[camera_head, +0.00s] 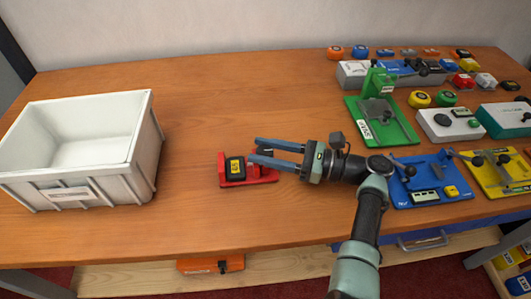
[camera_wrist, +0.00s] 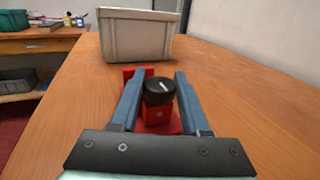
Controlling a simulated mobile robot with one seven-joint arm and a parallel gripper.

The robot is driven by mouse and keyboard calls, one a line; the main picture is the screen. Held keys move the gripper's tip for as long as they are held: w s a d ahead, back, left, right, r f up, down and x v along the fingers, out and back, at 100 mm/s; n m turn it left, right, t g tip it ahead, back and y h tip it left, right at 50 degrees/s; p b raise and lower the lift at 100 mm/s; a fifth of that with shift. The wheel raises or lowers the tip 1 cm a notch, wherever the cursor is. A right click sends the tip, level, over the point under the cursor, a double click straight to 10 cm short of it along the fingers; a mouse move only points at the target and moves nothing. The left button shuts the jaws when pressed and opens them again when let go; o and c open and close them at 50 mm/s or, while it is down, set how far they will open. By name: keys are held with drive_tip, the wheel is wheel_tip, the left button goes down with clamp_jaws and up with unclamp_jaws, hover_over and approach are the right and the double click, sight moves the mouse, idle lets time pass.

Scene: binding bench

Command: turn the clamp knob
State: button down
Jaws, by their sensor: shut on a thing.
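The red clamp (camera_head: 262,176) sits on the bench in front of my arm and holds a dark block with a yellow label (camera_head: 236,168). Its black round clamp knob (camera_wrist: 158,90) has a white pointer line and faces up in the wrist view. My gripper (camera_head: 252,149) reaches in from the right, with its two blue-grey fingers on either side of the knob, shut on it. The fingers partly hide the knob in the head view. The red base also shows below the knob in the wrist view (camera_wrist: 162,118).
A white bin (camera_head: 146,140) stands to the left, beyond the clamp in the wrist view (camera_wrist: 136,36). Green (camera_head: 400,128), blue (camera_head: 405,198) and yellow (camera_head: 487,182) fixtures crowd the right side. Bare wood lies between the bin and the clamp and behind it.

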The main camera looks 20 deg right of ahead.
sight(264, 151)
drive_tip(key=shift+a, duration=0.1)
drive_tip(key=shift+c, duration=1.9)
unclamp_jaws()
wheel_tip(264, 151, up, 10)
drive_tip(key=p, duration=0.3)
